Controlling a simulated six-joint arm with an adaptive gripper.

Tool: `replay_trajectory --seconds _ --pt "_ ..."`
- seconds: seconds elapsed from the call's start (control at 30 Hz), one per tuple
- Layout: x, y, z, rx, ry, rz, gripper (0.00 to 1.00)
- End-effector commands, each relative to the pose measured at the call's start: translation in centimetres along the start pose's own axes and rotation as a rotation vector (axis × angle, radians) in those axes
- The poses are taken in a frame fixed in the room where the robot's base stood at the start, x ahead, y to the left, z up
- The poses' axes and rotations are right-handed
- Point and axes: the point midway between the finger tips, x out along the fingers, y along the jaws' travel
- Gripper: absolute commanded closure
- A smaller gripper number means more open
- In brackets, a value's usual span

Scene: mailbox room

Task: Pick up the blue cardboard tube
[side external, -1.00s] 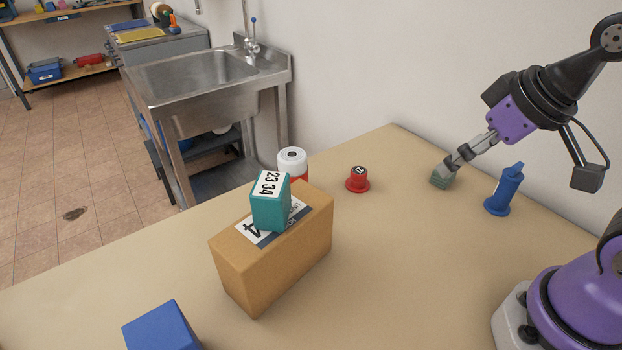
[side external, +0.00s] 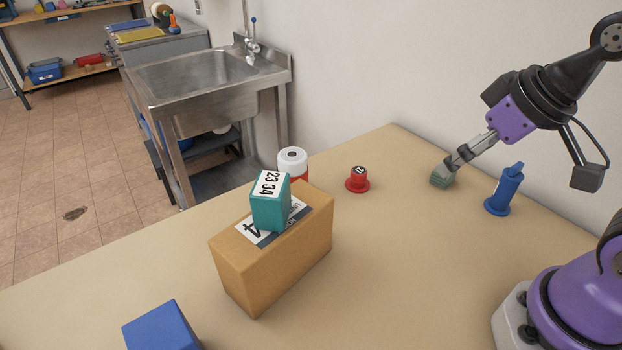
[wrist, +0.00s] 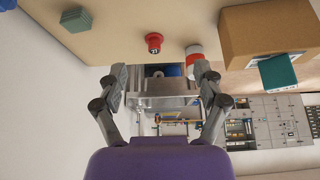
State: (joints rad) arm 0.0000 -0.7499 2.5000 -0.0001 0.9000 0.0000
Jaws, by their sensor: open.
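A blue tube-like thing (side external: 507,189) stands upright on the table at the right in the side view, with a wide round foot and a narrower, slanted top. I cannot tell whether it is cardboard. A grey-green block (side external: 440,180) lies close to the fingertips in the side view, but outside the fingers in the wrist view (wrist: 76,19).
A red knob-like piece (side external: 357,180) and a red-and-white cylinder (side external: 292,160) stand mid-table. A cardboard box (side external: 272,263) carries a teal box (side external: 269,208). A blue box (side external: 160,326) is at the near left. The wall runs behind; a steel sink (side external: 200,80) is beyond the table.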

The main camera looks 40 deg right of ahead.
Motion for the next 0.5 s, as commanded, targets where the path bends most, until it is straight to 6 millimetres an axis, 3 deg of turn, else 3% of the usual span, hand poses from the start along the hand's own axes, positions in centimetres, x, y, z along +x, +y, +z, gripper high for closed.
replay_trajectory --seconds 0.17,0.27,0.37,0.5 --pt "0.0 0.0 0.0 0.0 -0.001 0.001 0.21" --pt "0.1 1.0 -0.4 0.005 -0.029 0.023 0.21" --pt "0.2 3.9 -1.2 0.012 -0.109 0.069 0.21" --pt "0.5 10.3 -1.6 0.027 -0.275 0.104 0.21"
